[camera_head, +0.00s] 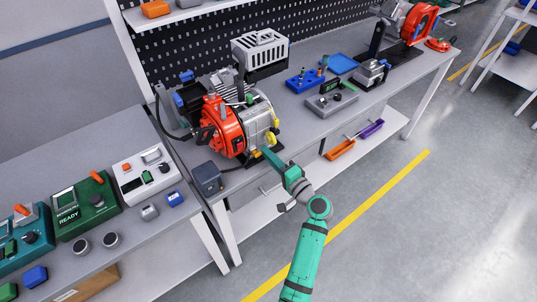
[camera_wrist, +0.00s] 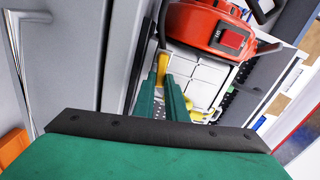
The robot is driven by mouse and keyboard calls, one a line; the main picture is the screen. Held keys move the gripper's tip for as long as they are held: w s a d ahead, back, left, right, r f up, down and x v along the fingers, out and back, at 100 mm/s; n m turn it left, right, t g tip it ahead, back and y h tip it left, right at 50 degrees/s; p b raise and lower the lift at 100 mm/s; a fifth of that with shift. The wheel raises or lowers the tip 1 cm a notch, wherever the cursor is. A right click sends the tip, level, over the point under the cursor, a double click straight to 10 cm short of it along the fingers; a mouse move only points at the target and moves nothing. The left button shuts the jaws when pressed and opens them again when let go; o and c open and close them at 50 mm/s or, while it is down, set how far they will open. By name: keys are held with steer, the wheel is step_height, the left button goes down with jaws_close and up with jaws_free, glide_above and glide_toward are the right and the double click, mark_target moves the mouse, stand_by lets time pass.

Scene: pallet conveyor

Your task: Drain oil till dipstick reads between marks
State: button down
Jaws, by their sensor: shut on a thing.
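The red and grey engine (camera_head: 222,124) stands on the workbench. Yellow parts (camera_head: 271,138) show on its right side; I cannot tell which of them is the dipstick, and no oil level or marks can be read. My green gripper (camera_head: 266,153) is low at the engine's front right, its fingers pointing at the engine's base. In the wrist view the fingers (camera_wrist: 164,84) are close together and shut on a small yellow handle (camera_wrist: 163,62) beside the engine's grey casing (camera_wrist: 195,75). The fingers hide part of the handle.
A dark box (camera_head: 208,178) sits on the bench left of my gripper. A lower shelf (camera_head: 258,212) runs beneath the bench, with orange (camera_head: 341,150) and purple (camera_head: 372,128) handled tools farther right. The floor (camera_head: 400,230) right of my arm is clear.

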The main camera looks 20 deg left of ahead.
steer(key=shift+f+m, duration=0.3)
steer(key=shift+m, duration=0.5)
steer(key=c, duration=1.8)
jaws_free()
